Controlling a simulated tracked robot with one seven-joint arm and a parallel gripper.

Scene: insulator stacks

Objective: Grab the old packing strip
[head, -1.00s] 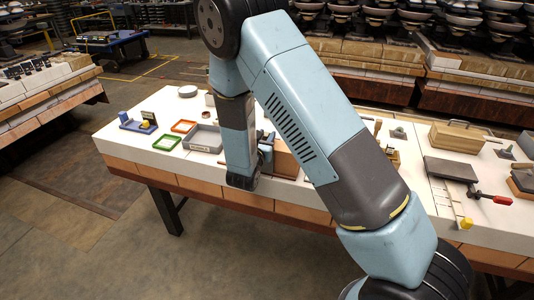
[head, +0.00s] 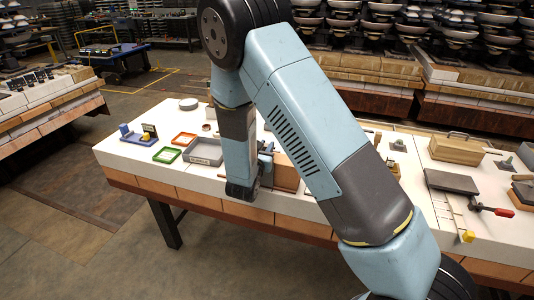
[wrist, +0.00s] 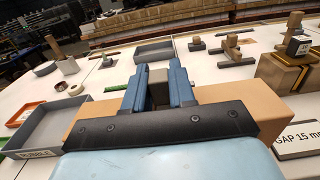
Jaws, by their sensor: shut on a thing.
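My gripper shows in the wrist view (wrist: 158,90) with both blue fingers closed about a grey-brown piece (wrist: 158,86). This piece shows only between the fingers, and its length and lower end are hidden. I cannot make out for sure that it is the old packing strip. A tan block (wrist: 255,105) lies below and behind the fingers and shows to both sides of them. In the head view my arm reaches down to the table's front edge.
The tan block (head: 285,172) is close on the right. Wooden blocks on stands (wrist: 285,72) and a "GAP 15 mm" sign (wrist: 298,144) are to the right.

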